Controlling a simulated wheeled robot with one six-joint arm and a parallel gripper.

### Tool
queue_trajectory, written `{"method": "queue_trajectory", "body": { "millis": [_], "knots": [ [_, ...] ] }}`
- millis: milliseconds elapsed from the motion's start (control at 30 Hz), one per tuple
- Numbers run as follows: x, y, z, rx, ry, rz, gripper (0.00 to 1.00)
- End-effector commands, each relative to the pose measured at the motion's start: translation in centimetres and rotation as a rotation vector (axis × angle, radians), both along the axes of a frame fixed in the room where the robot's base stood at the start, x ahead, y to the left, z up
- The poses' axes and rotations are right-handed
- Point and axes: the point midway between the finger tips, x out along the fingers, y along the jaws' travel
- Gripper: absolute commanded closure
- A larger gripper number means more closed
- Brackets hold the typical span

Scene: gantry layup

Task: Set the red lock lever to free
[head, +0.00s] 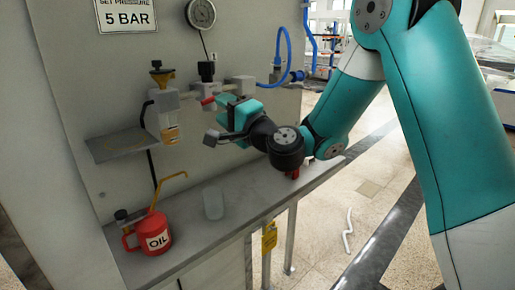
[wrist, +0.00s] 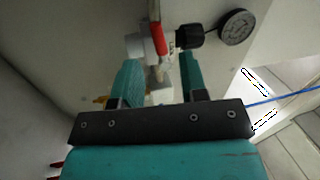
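The red lock lever (head: 208,100) is on the pipe fitting of the grey panel. In the wrist view the red lever (wrist: 155,30) stands nearly upright in the picture, beyond my fingertips and roughly between their lines. My gripper (head: 230,103) is close to the lever at the panel. In the wrist view my gripper (wrist: 158,68) is open, with a clear gap between its two teal fingers and nothing held. I cannot tell whether a finger touches the fitting. The lever's pivot is hard to make out.
A black knob (head: 206,70) and pressure gauge (head: 201,13) are above the lever. A filter bowl unit (head: 164,115) is left of it. A red oil can (head: 148,233) and a clear cup (head: 213,203) stand on the shelf below. A blue hose (head: 283,50) runs at the right.

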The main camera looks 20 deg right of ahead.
Motion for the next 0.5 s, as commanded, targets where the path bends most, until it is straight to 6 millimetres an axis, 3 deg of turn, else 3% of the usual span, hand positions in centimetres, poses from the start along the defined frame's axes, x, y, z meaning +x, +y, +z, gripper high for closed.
{"method": "queue_trajectory", "body": {
  "millis": [33, 333, 500],
  "knots": [
    [-1.0, -0.5, -1.1, 0.000, -0.001, -0.003, 0.60],
    [-7.3, -3.0, -2.6, 0.000, -0.002, -0.005, 0.60],
    [-9.4, -3.7, -2.6, -0.003, -0.007, 0.001, 0.60]
  ]
}}
